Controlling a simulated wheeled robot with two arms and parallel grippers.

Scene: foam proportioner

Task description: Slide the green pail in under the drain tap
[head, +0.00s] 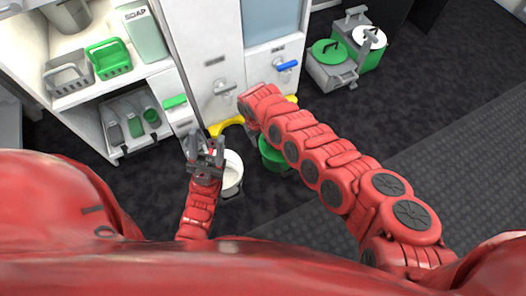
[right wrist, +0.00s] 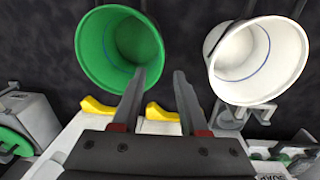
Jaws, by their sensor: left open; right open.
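The green pail (head: 271,155) stands on the dark floor in front of the cabinet, partly hidden by my right arm in the head view. The right wrist view shows the green pail (right wrist: 92,48) open and empty. My right gripper (right wrist: 160,73) is open, one finger overlapping the green pail's rim in that view; contact cannot be told. A white pail (head: 231,178) stands beside the green one, and also shows in the right wrist view (right wrist: 258,60). My left gripper (head: 205,150) is open above the white pail's near side. A grey-handled tap (head: 222,88) and a blue-handled tap (head: 287,65) are on the cabinet front; their labels are unreadable.
Yellow brackets (head: 228,125) sit at the cabinet foot. Shelves at left hold a green basket (head: 108,60), a grey basket (head: 68,78) and a soap container (head: 143,35). Lidded bins (head: 330,65) stand at the upper right. The floor to the right is open.

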